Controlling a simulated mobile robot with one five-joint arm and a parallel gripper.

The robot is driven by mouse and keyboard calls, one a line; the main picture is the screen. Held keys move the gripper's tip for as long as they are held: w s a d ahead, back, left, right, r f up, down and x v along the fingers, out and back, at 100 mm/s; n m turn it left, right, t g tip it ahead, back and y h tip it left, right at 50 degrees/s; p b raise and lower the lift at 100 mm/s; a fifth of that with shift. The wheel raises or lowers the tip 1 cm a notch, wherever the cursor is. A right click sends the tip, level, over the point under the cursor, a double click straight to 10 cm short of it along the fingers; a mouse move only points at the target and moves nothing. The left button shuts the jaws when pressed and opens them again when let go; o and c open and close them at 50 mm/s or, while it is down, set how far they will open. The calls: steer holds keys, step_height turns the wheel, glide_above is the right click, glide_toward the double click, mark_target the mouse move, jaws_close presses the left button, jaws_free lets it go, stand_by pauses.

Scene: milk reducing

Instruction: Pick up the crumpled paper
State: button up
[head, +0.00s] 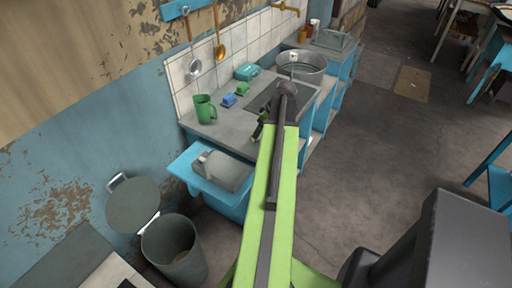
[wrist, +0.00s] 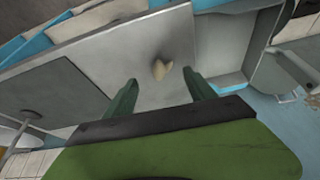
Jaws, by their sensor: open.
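A small beige lump, which looks like the crumpled paper (wrist: 162,69), lies on the grey countertop in the wrist view. It shows between and just beyond the fingertips of my gripper (wrist: 159,77). The two green fingers are apart, with nothing held between them. I cannot tell how high they are above the counter. In the head view my gripper (head: 262,124) is over the counter's front part, and I cannot make out the paper there.
The grey counter (head: 226,131) holds a green mug (head: 205,109), blue and green small items, and a sink. Below it, a pulled-out blue drawer (head: 182,163) holds a grey container (head: 226,172). An open bin (head: 174,248) stands at lower left.

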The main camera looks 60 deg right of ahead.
mark_target(254, 140)
steer(key=shift+b+x, duration=0.4)
steer(key=shift+x, duration=0.75)
steer(key=b+x, duration=0.4)
steer(key=x, duration=0.1)
steer(key=shift+w+a+f+b, duration=0.15)
steer(key=shift+a+b, duration=0.05)
steer(key=shift+b, duration=0.2)
steer(key=shift+r, duration=0.2)
jaws_close()
